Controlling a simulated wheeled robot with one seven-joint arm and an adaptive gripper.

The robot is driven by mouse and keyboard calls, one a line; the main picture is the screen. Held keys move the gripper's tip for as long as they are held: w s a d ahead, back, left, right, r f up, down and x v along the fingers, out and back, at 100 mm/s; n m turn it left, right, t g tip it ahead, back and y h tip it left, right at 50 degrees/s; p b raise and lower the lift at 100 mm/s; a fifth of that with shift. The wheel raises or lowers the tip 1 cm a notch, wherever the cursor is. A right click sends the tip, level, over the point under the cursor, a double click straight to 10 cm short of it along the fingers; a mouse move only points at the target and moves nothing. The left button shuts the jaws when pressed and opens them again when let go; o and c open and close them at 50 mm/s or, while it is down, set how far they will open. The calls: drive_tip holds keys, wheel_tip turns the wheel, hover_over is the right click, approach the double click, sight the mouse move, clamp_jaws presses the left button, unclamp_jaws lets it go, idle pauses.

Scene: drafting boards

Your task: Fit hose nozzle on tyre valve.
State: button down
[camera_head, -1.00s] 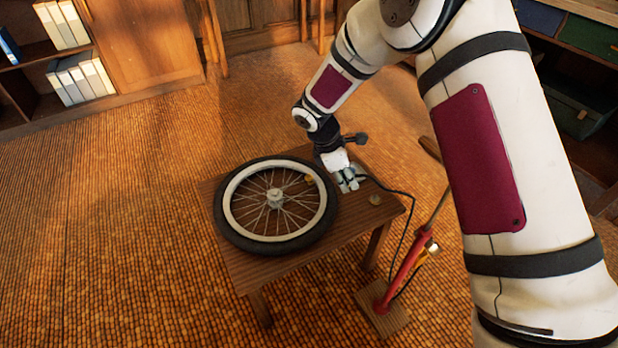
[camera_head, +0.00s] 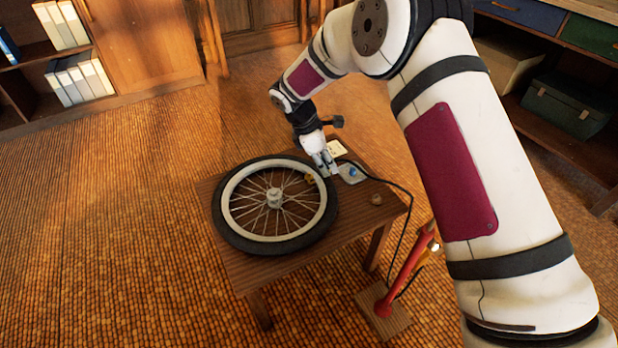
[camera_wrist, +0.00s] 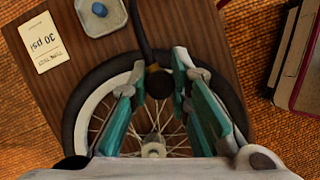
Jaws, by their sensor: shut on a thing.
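The spoked wheel with its black tyre (camera_head: 225,228) lies flat on a small wooden table (camera_head: 250,272). A small yellow fitting, which looks like the valve (camera_head: 309,179), shows at the rim's upper right, close to my gripper (camera_head: 326,172). In the wrist view, my gripper (camera_wrist: 160,80) has its teal fingers closed about the dark hose nozzle (camera_wrist: 158,84), above the tyre and rim (camera_wrist: 82,112). The black hose (camera_wrist: 142,35) runs away from it. The valve is not clear in the wrist view; I cannot tell whether the nozzle touches it.
A grey tray with a blue piece (camera_head: 352,174), a "30 psi" card (camera_head: 337,149) and a small round brown thing (camera_head: 376,199) lie on the table. The red pump (camera_head: 409,262) stands at the right on a wooden base, its hose (camera_head: 402,190) crossing the table edge.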

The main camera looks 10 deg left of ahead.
drive_tip(key=shift+w+a+b, duration=0.6)
drive_tip(key=shift+w+a, duration=0.55)
drive_tip(key=shift+a, duration=0.2)
drive_tip(key=shift+w+a+b, duration=0.55)
drive_tip(key=shift+w+a, duration=0.6)
drive_tip(key=shift+a, duration=0.2)
drive_tip(key=shift+f, duration=0.1)
drive_tip(key=shift+f+b, duration=0.85)
drive_tip(key=shift+f, duration=1.1)
drive_tip(key=shift+f+b, duration=0.5)
drive_tip(key=shift+f, duration=0.85)
drive_tip(key=c, duration=1.4)
unclamp_jaws()
